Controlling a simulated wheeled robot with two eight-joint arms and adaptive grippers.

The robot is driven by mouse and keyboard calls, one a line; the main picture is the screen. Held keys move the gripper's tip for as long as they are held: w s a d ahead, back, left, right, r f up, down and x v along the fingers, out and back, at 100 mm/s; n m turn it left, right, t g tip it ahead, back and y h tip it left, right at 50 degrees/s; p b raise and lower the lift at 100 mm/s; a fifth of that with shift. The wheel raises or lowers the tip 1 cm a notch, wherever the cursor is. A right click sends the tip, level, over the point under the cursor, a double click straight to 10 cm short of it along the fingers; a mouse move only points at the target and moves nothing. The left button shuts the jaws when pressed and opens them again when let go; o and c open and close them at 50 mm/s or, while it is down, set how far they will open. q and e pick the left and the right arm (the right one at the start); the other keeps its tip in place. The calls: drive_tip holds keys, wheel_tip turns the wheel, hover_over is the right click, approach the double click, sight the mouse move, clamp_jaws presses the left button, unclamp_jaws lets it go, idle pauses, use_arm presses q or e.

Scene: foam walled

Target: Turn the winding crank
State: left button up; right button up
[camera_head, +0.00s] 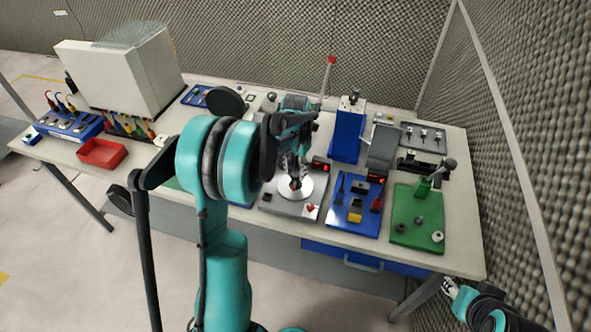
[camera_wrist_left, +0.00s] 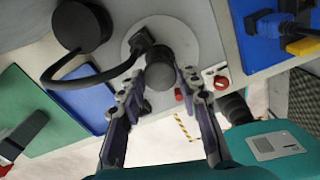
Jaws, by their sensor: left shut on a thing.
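The winding crank sits on a pale round disc (camera_head: 306,190) on a grey base plate in the middle of the table. In the left wrist view the disc (camera_wrist_left: 192,30) shows behind a dark crank arm (camera_wrist_left: 143,42) and a grey rounded crank handle (camera_wrist_left: 160,75). My left gripper (camera_head: 294,178) reaches down over the disc. In the left wrist view its fingers (camera_wrist_left: 160,80) are on either side of the handle, shut on it. Its arm hides part of the base plate in the head view. My right gripper (camera_head: 451,288) hangs at the lower right, away from the table; its jaw opening is unclear.
A blue board (camera_head: 355,215) with small blocks and a green board (camera_head: 416,235) lie right of the crank. A blue upright stand (camera_head: 347,135) is behind. A red tray (camera_head: 101,153) and a white box (camera_head: 120,75) stand left. Foam walls close the back and right.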

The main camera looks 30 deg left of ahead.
sight(295, 173)
use_arm(q)
drive_tip(key=shift+n, duration=0.6)
idle(0.3)
drive_tip(key=o, duration=1.2)
drive_tip(key=shift+c, duration=0.2)
wheel_tip(295, 173, up, 12)
